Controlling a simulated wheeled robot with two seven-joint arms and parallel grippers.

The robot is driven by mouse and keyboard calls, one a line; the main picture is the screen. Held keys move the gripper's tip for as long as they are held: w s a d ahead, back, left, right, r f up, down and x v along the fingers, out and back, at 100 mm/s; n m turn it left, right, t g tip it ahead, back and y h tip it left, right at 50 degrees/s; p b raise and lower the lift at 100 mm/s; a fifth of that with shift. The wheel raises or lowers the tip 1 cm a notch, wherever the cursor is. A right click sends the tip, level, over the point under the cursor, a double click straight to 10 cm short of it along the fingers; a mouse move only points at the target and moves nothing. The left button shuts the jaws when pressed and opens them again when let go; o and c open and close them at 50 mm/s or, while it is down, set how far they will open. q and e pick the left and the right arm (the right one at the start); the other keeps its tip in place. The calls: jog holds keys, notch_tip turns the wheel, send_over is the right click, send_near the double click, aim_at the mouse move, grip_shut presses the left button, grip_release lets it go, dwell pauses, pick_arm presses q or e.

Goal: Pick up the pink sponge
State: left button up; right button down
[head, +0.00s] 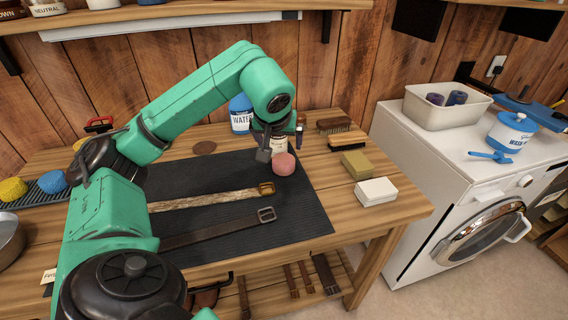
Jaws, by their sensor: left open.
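The pink sponge (284,165) is a small rounded piece at the right part of the dark mat (298,213) on the wooden table. My left gripper (281,146) hangs just behind and above the sponge, pointing down, with its jaws open. A pale jar with a label stands right behind the sponge, partly hidden by the gripper. I cannot tell whether a finger touches the sponge. My right gripper is not in view.
A blue water bottle (240,113) stands behind my left arm. Brushes (346,139), a tan block (357,164) and a white block (376,191) lie right of the mat. Two straps lie on the mat. A washing machine (447,167) stands to the right.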

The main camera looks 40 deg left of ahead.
aim_at(283, 159)
pick_arm(q)
jog(key=p+x, duration=0.1)
jog(key=x, duration=1.1)
jog(key=shift+w+d+f+p, duration=0.1)
jog(key=shift+f+p, duration=0.3)
jog(key=shift+f, duration=0.1)
jog(key=shift+w+f, duration=0.2)
jog(key=shift+f, duration=0.1)
jog(key=c, duration=1.1)
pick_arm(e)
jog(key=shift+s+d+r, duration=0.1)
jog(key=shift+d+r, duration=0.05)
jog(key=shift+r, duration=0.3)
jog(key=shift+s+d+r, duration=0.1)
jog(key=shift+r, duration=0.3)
pick_arm(q)
jog(key=shift+r, duration=0.1)
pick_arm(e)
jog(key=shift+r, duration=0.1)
